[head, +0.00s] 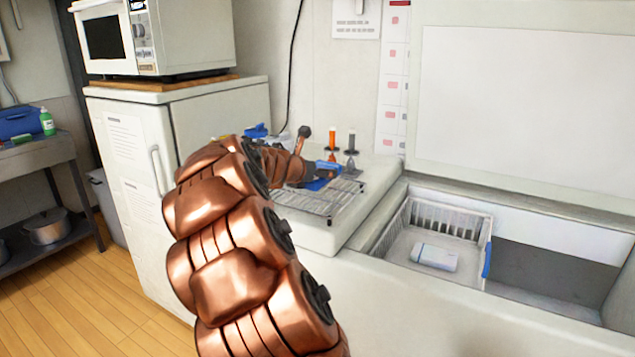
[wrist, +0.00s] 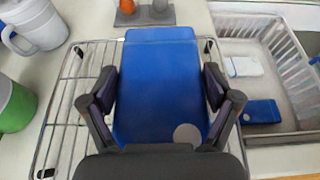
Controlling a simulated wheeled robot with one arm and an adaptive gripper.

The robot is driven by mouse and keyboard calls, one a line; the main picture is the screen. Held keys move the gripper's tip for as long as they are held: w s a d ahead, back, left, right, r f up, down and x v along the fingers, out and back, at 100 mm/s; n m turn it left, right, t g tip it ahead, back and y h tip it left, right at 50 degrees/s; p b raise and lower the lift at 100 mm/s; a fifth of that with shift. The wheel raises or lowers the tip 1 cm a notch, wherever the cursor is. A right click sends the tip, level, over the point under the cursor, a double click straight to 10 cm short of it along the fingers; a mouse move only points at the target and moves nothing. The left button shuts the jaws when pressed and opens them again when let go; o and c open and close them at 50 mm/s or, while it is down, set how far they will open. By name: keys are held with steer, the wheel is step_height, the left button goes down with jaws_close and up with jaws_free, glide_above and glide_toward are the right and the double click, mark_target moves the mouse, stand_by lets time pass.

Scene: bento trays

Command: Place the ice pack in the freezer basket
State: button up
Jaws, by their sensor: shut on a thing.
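My gripper (wrist: 160,85) is shut on a flat blue ice pack (wrist: 158,62), one finger on each side of it. The pack has a pale round spot near its close end. It is over the wire rack (wrist: 66,105); I cannot tell whether it touches the rack. In the head view, my gripper (head: 318,174) and the blue pack (head: 328,167) are small and partly hidden by my arm. The white freezer basket (head: 405,212) is to their right, inside the open chest freezer. Its slatted wall also shows in the wrist view (wrist: 288,62).
In the basket lie a white box (head: 434,257) and another flat blue pack (wrist: 260,111). The freezer's right part (head: 560,270) looks empty. A grey holder (wrist: 145,16), a white jug (wrist: 35,25) and a green cup (wrist: 14,105) stand around the rack.

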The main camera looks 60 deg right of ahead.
steer(key=shift+w+d, duration=0.3)
steer(key=shift+d, duration=0.35)
steer(key=shift+f+b, duration=0.5)
steer(key=shift+f, duration=1.2)
steer(key=shift+f, duration=0.1)
steer(key=o, duration=1.2)
steer(key=shift+a, duration=0.1)
steer(key=shift+a+r, duration=0.3)
steer(key=shift+a, duration=0.05)
steer(key=p+v, duration=0.1)
steer(key=v, duration=1)
